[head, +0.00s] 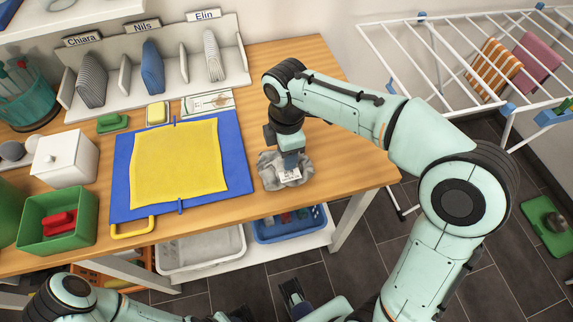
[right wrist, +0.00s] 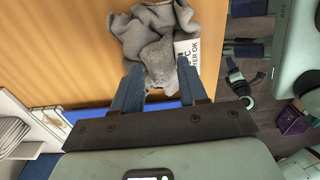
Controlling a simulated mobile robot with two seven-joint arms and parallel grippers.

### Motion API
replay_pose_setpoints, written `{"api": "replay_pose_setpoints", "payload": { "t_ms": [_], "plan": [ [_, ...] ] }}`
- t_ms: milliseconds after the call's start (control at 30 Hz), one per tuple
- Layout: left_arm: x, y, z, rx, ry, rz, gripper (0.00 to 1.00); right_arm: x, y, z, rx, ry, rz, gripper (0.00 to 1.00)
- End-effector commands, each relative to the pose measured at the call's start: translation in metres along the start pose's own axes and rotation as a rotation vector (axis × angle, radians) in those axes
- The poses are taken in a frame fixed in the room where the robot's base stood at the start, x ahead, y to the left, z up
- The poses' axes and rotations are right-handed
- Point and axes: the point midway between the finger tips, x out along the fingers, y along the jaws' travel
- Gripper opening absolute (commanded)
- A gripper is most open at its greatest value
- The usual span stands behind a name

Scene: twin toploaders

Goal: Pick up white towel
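A crumpled grey cloth (head: 268,180) with a white printed tag lies on the wooden table near its right edge. It is the only loose, towel-like thing at my right gripper, and it looks grey rather than white. My right gripper (head: 290,168) points down at it, partly hiding it. In the right wrist view the grey cloth (right wrist: 158,40) lies beyond and between the fingertips of the right gripper (right wrist: 158,66), which are apart. I cannot tell whether they touch it. My left gripper (head: 293,298) is low at the bottom, off the table, its fingers unclear.
A yellow cloth (head: 180,165) lies flat on a blue board (head: 122,180) left of the grey cloth. Behind stands a rack (head: 236,62) with folded cloths and name labels. A white drying rack (head: 440,62) stands right. Bins (head: 305,229) sit on the lower shelf.

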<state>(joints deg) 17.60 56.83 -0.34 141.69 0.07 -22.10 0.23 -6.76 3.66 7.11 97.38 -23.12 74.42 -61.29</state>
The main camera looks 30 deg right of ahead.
Motion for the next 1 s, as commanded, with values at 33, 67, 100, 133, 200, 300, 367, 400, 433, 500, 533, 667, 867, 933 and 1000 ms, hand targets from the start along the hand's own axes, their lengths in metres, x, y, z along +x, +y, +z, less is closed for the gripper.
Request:
{"api": "replay_pose_setpoints", "payload": {
  "t_ms": [33, 67, 100, 133, 200, 300, 367, 400, 433, 500, 533, 667, 867, 933, 1000],
  "plan": [
    [0.0, 0.0, 0.0, 0.0, 0.0, 0.0, 0.43, 0.0, 0.0, 0.0, 0.0, 0.0, 0.0, 0.24],
    [0.0, 0.0, 0.0, 0.0, 0.0, 0.0, 0.43, 0.0, 0.0, 0.0, 0.0, 0.0, 0.0, 0.14],
    [0.0, 0.0, 0.0, 0.0, 0.0, 0.0, 0.43, 0.0, 0.0, 0.0, 0.0, 0.0, 0.0, 0.01],
    [0.0, 0.0, 0.0, 0.0, 0.0, 0.0, 0.43, 0.0, 0.0, 0.0, 0.0, 0.0, 0.0, 0.0],
    [0.0, 0.0, 0.0, 0.0, 0.0, 0.0, 0.43, 0.0, 0.0, 0.0, 0.0, 0.0, 0.0, 0.0],
    [0.0, 0.0, 0.0, 0.0, 0.0, 0.0, 0.43, -0.001, 0.0, 0.0, 0.0, 0.001, 0.001, 0.0],
    [0.0, 0.0, 0.0, 0.0, 0.0, 0.0, 0.43, -0.001, 0.0, 0.0, 0.0, 0.001, 0.001, 0.0],
    [0.0, 0.0, 0.0, 0.0, 0.0, 0.0, 0.43, -0.001, 0.0, 0.0, 0.0, 0.001, 0.001, 0.0],
    [0.0, 0.0, 0.0, 0.0, 0.0, 0.0, 0.43, -0.001, 0.0, 0.0, 0.0, 0.001, 0.001, 0.0],
    [-0.001, 0.0, 0.0, 0.0, 0.0, 0.0, 0.43, -0.003, 0.0, 0.0, 0.0, 0.001, 0.002, 0.0],
    [-0.001, 0.0, 0.0, 0.0, 0.0, 0.0, 0.43, -0.004, 0.0, 0.0, 0.0, 0.001, 0.002, 0.0],
    [-0.004, 0.001, 0.0, 0.0, 0.001, 0.0, 0.43, -0.015, 0.001, 0.0, 0.0, 0.002, 0.003, 0.0],
    [-0.013, 0.005, 0.0, 0.001, 0.004, 0.001, 0.43, -0.056, 0.001, -0.001, -0.001, 0.004, 0.007, 0.0],
    [-0.018, 0.007, -0.001, 0.002, 0.006, 0.002, 0.43, -0.076, 0.001, -0.001, -0.001, 0.004, 0.007, 0.0],
    [-0.024, 0.009, -0.001, 0.003, 0.008, 0.003, 0.43, -0.098, 0.001, -0.001, -0.001, 0.004, 0.007, 0.0]
  ]
}}
